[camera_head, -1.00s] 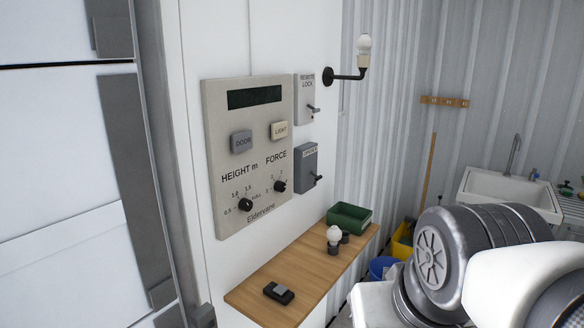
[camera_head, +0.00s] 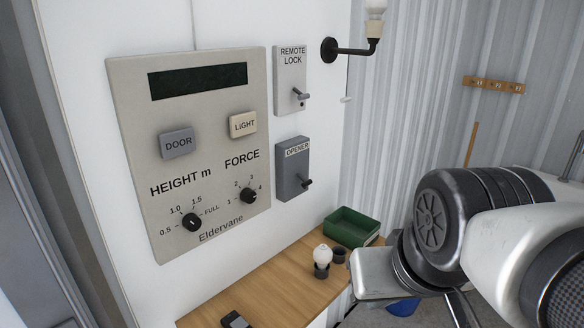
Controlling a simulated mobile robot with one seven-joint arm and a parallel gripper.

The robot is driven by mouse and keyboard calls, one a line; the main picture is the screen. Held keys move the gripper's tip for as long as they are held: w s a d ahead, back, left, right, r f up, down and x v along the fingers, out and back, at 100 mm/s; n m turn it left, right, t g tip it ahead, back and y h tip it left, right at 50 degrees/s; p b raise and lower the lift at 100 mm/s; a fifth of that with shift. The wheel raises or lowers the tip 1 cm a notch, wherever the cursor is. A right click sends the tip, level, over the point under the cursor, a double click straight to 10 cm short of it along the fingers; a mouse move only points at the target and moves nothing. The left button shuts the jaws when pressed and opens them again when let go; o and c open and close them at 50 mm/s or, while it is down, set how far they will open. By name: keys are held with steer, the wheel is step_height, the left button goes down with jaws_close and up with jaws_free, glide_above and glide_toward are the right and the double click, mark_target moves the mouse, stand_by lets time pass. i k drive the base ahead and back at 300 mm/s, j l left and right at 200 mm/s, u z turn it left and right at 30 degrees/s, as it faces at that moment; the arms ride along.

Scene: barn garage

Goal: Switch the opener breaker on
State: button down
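The opener breaker (camera_head: 292,168) is a dark grey box labelled OPENER on the white wall, right of the control panel and below the remote lock box. Its small dark lever (camera_head: 304,183) sits low on the box and points out to the right; I cannot tell its on or off side from here. My arm shows at the lower right, apart from the breaker and to its right. My gripper's fingers cannot be made out; a pale link and dark round joint fill that corner.
The Eldervane panel (camera_head: 200,115) has a dark display, DOOR and LIGHT buttons and two knobs. The remote lock (camera_head: 290,78) has its own lever. Below, a wooden shelf (camera_head: 262,283) holds a green tray (camera_head: 352,226), a bulb (camera_head: 322,255) and a dark remote (camera_head: 235,320). A wall lamp (camera_head: 345,49) juts out above.

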mark_target(305, 184)
steer(key=i+l+u, duration=0.1)
steer(key=i+l, duration=0.35)
steer(key=l, duration=0.2)
steer(key=i+l+u, duration=0.15)
steer(key=i+l, duration=0.3)
steer(key=l, duration=0.3)
steer(key=i+l+u, duration=0.15)
steer(key=i+l, duration=0.1)
steer(key=l, duration=0.1)
